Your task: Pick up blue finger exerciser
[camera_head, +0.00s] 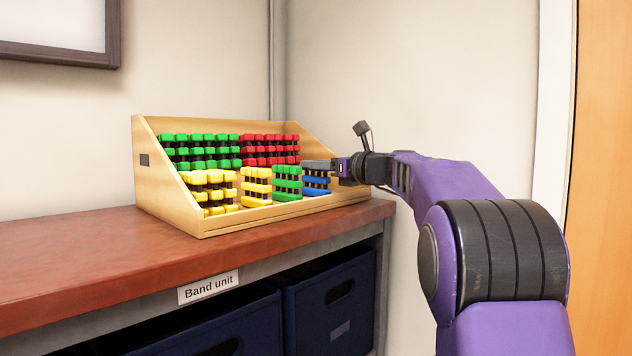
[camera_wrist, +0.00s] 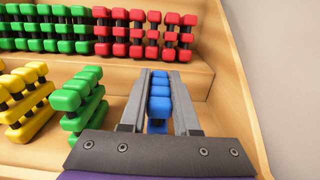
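The blue finger exerciser (camera_head: 316,181) stands at the right end of the lower row in the wooden rack. In the wrist view the blue finger exerciser (camera_wrist: 159,103) lies between the two grey fingers of my gripper (camera_wrist: 160,80). One finger is on each side of it, with what look like narrow gaps between. In the head view my gripper (camera_head: 322,165) reaches in from the right over the top of the blue piece and hides part of it. The exerciser appears to rest in the rack.
Green exercisers (camera_wrist: 80,105) stand just left of my gripper, with yellow ones (camera_wrist: 22,100) beyond. The wooden rack (camera_head: 165,195) has a sloped side wall close on the right. It sits on a reddish counter (camera_head: 80,265).

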